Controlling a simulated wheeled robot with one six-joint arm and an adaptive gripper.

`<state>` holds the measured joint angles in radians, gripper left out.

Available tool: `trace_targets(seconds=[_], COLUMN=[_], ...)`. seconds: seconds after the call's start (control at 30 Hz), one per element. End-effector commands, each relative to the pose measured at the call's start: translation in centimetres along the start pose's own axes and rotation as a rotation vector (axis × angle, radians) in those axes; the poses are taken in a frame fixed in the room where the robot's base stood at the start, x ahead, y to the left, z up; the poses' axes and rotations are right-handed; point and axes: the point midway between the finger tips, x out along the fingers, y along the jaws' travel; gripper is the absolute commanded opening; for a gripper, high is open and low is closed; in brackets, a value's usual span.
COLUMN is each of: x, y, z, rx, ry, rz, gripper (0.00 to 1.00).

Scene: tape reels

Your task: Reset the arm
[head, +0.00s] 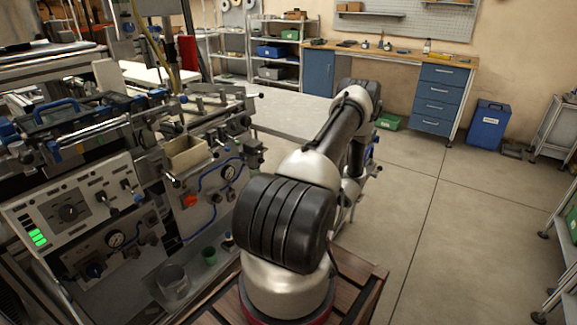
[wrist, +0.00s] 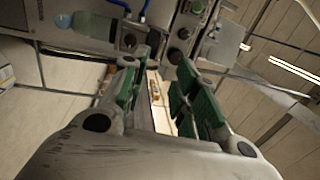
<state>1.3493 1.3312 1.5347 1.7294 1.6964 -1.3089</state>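My arm (head: 325,150) rises from its base at the bottom middle of the head view. It reaches up and away to a bent joint, and its far part folds down behind. My gripper cannot be made out in the head view; the arm covers that area. In the wrist view my gripper (wrist: 160,72) shows two fingers with green pads, held apart with a gap between them. Nothing is held between the pads.
A machine with a control panel (head: 80,208) and a beige bin (head: 187,155) stands close on the left. A grey table (head: 290,117) lies behind the arm. A workbench (head: 400,58) and a blue bin (head: 488,126) stand farther back. The floor on the right is open.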

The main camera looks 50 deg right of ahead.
Motion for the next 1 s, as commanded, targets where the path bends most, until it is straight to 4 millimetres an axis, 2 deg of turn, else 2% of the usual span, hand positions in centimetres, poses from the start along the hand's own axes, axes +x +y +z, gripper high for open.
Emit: trace_targets(seconds=[0.37, 0.47, 0.53, 0.67, 0.73, 0.83, 1.0], x=[0.0, 0.0, -0.3, -2.1, -3.4, -5.0, -6.1], y=[0.0, 0.3, 1.3, 4.1, 4.7, 3.2, -0.7], z=[0.0, -0.1, 0.6, 5.4, 8.2, 12.0, 16.8], rx=[0.009, 0.078, 0.173, 0.409, 0.523, 0.645, 0.704], ry=[0.000, 0.004, -0.019, -0.109, -0.165, -0.270, -0.430], rz=[0.000, 0.013, 0.059, 0.198, 0.288, 0.453, 0.713], gripper=[0.29, 0.29, 0.29, 0.29, 0.29, 0.29, 0.29])
